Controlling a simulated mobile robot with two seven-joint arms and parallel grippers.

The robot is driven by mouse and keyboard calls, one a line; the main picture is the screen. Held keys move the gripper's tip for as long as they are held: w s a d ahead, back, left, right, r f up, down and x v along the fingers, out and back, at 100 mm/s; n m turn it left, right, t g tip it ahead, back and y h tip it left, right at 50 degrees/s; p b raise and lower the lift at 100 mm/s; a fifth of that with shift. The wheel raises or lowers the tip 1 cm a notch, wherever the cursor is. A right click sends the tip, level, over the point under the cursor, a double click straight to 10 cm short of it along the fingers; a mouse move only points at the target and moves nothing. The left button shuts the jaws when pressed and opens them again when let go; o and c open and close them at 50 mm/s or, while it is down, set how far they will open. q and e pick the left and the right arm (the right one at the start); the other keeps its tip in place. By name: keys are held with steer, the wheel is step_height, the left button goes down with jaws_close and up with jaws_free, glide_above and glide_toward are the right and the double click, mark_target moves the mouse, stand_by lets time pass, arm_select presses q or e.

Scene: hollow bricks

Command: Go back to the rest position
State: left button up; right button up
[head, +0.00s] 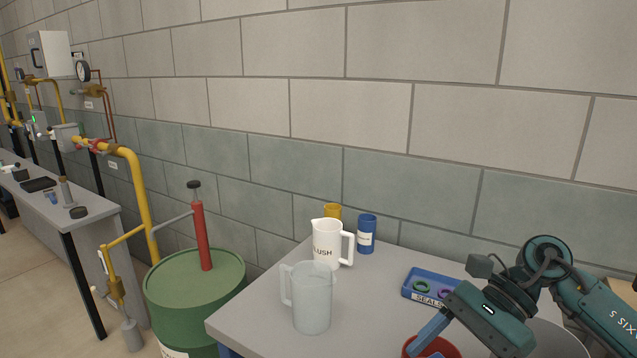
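My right arm comes in from the right, and its teal wrist hangs over the right part of the grey table (262,318). The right gripper (428,334) points down and left, with a blue finger-like part above a red round container (447,349) at the bottom edge. Its fingertips are not clear, so its opening and any grip cannot be told. My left gripper is not in view.
A green drum (195,295) with a red pump (201,236) stands left.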

steer(key=a+r+m+t+y+p, duration=0.15)
steer(key=a+m+t+y, duration=0.95)
steer(key=m, duration=1.1)
steer(key=w+d+f+m+t+h, duration=0.1)
steer(key=d+f+m+t+h, duration=0.35)
steer(key=m, duration=0.75)
steer(key=d+f+m+t+h, duration=0.2)
steer(key=f+m+t+h, duration=0.3)
steer(key=f+m+h, duration=0.45)
steer(key=s+d+f+m+g+h+p, duration=0.1)
steer(key=s+d+f+m+g+h, duration=0.1)
steer(key=s+f+m+g, duration=0.4)
steer(key=s+f+m+h, duration=0.1)
steer(key=s+f+m, duration=0.4)
steer(key=f+m, duration=0.1)
